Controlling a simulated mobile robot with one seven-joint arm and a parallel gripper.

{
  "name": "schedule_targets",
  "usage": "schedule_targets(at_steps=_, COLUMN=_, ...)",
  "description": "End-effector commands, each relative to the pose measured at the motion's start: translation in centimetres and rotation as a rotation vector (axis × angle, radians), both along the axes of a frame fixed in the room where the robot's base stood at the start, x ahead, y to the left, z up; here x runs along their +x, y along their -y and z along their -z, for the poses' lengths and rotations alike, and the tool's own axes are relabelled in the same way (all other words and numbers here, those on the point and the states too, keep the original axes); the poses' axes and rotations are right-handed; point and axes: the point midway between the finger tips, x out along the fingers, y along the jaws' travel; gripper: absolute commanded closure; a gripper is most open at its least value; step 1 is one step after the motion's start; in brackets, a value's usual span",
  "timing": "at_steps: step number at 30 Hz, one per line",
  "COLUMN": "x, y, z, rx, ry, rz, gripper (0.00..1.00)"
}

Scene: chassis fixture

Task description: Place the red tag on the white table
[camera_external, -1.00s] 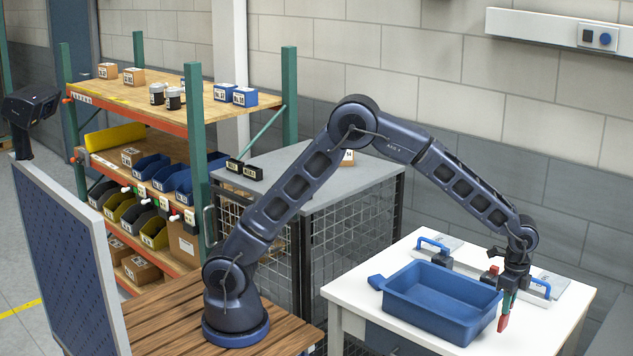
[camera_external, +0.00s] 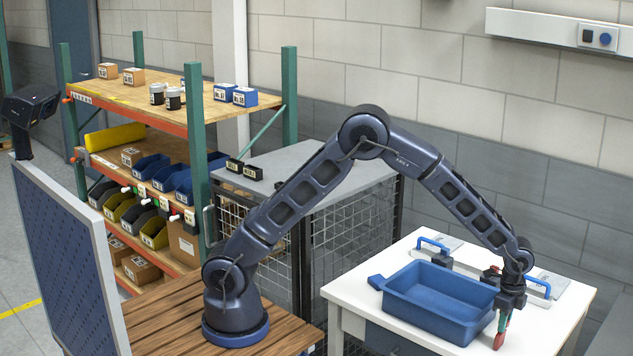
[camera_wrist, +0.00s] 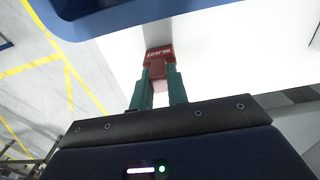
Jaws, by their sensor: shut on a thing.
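The red tag (camera_external: 500,334) hangs below my gripper (camera_external: 505,316) at the right of the blue bin, over the front right part of the white table (camera_external: 548,310). My gripper is shut on the tag between its green fingers. In the wrist view the tag (camera_wrist: 158,53) shows at the fingertips with pale lettering on it, and the white table (camera_wrist: 215,65) lies behind it. The tag's lower end is close to the tabletop; I cannot tell whether it touches.
The blue bin (camera_external: 425,318) stands on the table just left of my gripper. A fixture with blue handles (camera_external: 433,243) lies along the table's back. The tabletop right of the gripper is clear. A grey-topped mesh cabinet (camera_external: 290,170) stands left of the table.

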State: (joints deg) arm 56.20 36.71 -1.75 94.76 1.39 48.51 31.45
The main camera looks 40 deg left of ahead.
Motion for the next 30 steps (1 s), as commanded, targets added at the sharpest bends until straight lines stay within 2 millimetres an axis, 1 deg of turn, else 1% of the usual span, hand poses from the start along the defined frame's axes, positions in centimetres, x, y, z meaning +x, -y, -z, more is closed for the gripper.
schedule_targets(at_steps=1, x=0.0, y=0.0, z=0.1, rx=0.000, ry=0.000, rz=0.000, gripper=0.80)
schedule_targets(at_steps=3, x=0.0, y=0.0, z=0.1, rx=0.000, ry=0.000, rz=0.000, gripper=0.67)
schedule_targets(at_steps=4, x=0.0, y=0.0, z=0.0, rx=0.000, ry=0.000, rz=0.000, gripper=0.62)
schedule_targets(at_steps=12, x=0.0, y=0.0, z=0.0, rx=0.000, ry=0.000, rz=0.000, gripper=0.62)
schedule_targets(at_steps=16, x=0.0, y=0.0, z=-0.7, rx=0.000, ry=0.000, rz=0.000, gripper=0.62)
schedule_targets(at_steps=20, x=0.1, y=0.0, z=-2.4, rx=-0.003, ry=0.001, rz=-0.001, gripper=0.62)
schedule_targets(at_steps=30, x=0.1, y=0.0, z=-8.9, rx=-0.002, ry=0.001, rz=0.000, gripper=0.62)
